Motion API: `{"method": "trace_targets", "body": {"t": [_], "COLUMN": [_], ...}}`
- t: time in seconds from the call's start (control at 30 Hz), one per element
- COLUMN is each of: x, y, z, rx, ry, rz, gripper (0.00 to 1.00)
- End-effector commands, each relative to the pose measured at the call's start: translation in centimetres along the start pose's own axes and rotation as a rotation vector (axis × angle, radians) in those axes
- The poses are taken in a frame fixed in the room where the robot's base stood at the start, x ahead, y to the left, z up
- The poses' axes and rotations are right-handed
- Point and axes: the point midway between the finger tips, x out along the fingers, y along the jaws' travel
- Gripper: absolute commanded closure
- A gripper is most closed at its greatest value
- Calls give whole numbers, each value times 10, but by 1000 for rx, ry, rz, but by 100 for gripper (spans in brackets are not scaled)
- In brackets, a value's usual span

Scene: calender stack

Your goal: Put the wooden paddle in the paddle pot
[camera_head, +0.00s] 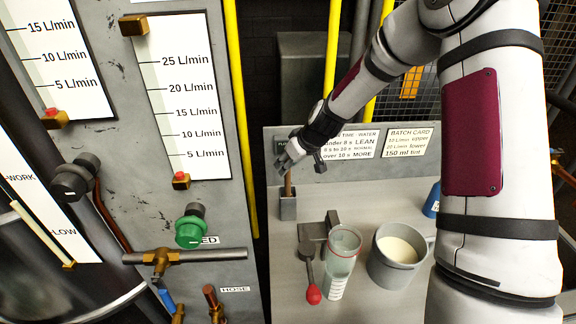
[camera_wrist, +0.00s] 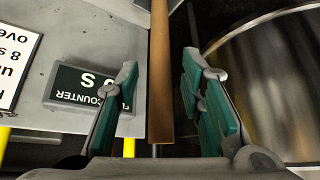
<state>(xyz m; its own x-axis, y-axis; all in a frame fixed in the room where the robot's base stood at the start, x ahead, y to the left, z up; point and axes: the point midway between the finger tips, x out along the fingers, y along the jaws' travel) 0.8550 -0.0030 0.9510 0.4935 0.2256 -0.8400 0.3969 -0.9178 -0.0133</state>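The wooden paddle (camera_head: 288,183) is a thin brown stick standing upright, its lower part inside a small grey square pot (camera_head: 288,209) at the back left of the bench. My gripper (camera_head: 292,158) is at the top of the paddle, above the pot. In the wrist view the paddle (camera_wrist: 160,75) runs between the green-padded fingers of my gripper (camera_wrist: 160,92), which are apart with a gap on both sides of the wood. The gripper is open. The paddle's lower end is hidden in the pot.
A gauge panel (camera_head: 225,205) with a green knob (camera_head: 190,230) stands left. A sign board backs the bench.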

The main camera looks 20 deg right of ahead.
Motion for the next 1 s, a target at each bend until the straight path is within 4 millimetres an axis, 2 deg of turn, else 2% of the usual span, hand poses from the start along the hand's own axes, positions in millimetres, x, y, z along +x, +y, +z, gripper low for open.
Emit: {"method": "trace_targets", "body": {"t": [0.4, 0.7, 0.87, 1.0], "x": [-84, -112, -139, -185], "y": [1, -2, -22, -49], "z": [1, 1, 4, 14], "rx": [1, -3, -19, -15], "ry": [0, -5, -45, -102], "rz": [4, 3, 22, 64], "gripper": [65, 65, 65, 65]}}
